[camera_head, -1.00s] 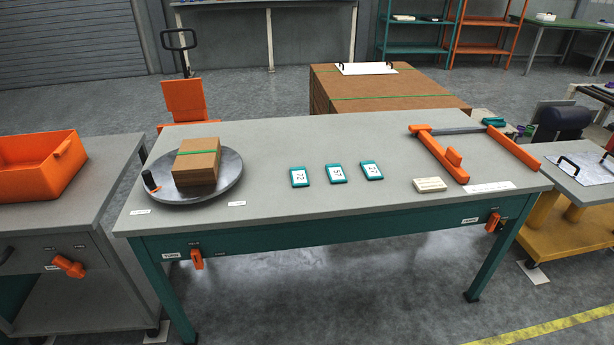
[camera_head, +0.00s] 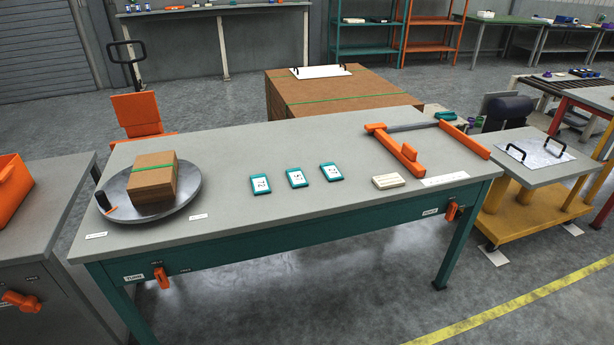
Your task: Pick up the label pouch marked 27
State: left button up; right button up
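Three teal label pouches with white faces lie flat in a row on the grey table: a left pouch (camera_head: 260,185), a middle pouch (camera_head: 297,178) and a right pouch (camera_head: 331,172). Each bears dark print, too small for me to read surely, so I cannot tell which is marked 27. Neither of my grippers shows in the head view.
The table (camera_head: 230,230) also holds a round grey plate (camera_head: 187,198) with a brown stack (camera_head: 153,183), an orange frame (camera_head: 395,150) and a cream block (camera_head: 388,181). An orange bin (camera_head: 12,188) stands left. Floor in front is clear.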

aim_at(330, 170)
jog(key=u, duration=0.3)
jog(key=i+l+u, duration=0.2)
jog(key=l, duration=0.15)
jog(key=i+l+u, duration=0.15)
jog(key=l, duration=0.15)
jog(key=l+u, duration=0.2)
jog(key=l, duration=0.15)
jog(key=i+l+u, duration=0.2)
jog(key=l, duration=0.2)
jog(key=k, duration=0.1)
